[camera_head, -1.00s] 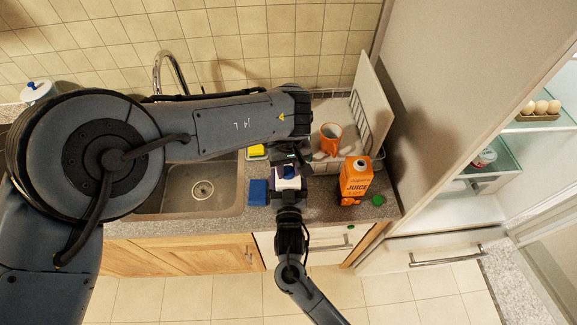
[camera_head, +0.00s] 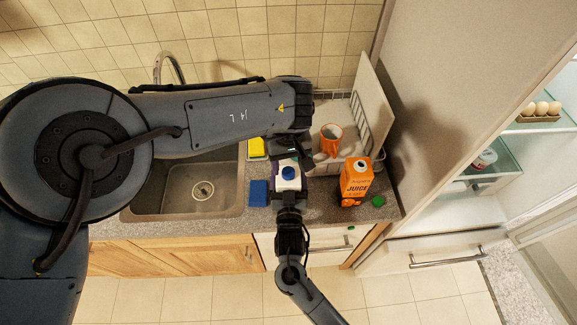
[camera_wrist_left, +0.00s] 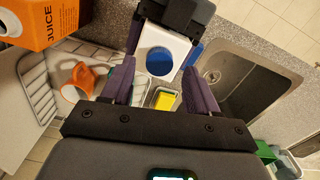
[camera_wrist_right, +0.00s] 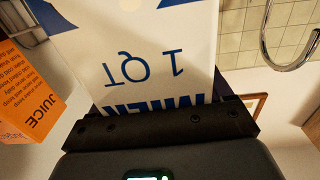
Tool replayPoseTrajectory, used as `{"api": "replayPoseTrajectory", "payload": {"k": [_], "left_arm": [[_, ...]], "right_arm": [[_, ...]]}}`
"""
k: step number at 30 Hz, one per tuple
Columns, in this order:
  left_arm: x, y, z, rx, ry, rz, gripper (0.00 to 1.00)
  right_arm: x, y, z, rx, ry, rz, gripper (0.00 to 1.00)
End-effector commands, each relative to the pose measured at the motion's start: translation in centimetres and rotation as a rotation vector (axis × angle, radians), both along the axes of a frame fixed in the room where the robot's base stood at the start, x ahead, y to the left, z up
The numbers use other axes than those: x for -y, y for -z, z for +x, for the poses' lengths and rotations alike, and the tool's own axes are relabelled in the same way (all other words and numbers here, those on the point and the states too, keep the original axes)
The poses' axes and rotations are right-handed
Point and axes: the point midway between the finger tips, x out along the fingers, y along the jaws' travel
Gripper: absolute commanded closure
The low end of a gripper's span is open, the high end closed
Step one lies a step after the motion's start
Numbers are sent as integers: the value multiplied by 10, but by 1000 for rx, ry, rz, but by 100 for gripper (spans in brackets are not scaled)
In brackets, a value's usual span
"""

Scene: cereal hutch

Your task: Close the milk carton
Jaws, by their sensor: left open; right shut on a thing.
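The milk carton (camera_head: 287,184) stands on the counter, white with a blue cap (camera_head: 288,172) on its top. The cap also shows from above in the left wrist view (camera_wrist_left: 159,61). My right gripper (camera_head: 289,207) is shut on the carton from the front; the carton's printed side (camera_wrist_right: 140,55) fills much of the right wrist view. My left gripper (camera_wrist_left: 160,78) is open and empty, its purple fingers apart on either side of the cap in that view. In the head view it hangs just behind the carton. I cannot tell how tightly the cap sits.
An orange juice carton (camera_head: 355,182) stands to the right, with a green cap (camera_head: 378,200) beside it. A blue block (camera_head: 258,193) lies close left of the milk. Behind are a yellow sponge (camera_head: 256,146) and a dish rack with an orange mug (camera_head: 330,139). The sink (camera_head: 190,190) is left.

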Motion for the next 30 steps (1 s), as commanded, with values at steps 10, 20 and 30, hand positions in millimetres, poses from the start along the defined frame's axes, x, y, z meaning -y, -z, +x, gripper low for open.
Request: {"api": "replayPoseTrajectory", "payload": {"k": [10,20,30], "left_arm": [[0,-19,0,0,0,0,41],[0,-19,0,0,-48,0,44],[-3,-19,4,23,-525,5,44]], "right_arm": [[0,0,0,0,0,0,100],[0,0,0,0,0,0,100],[0,0,0,0,0,0,100]]}}
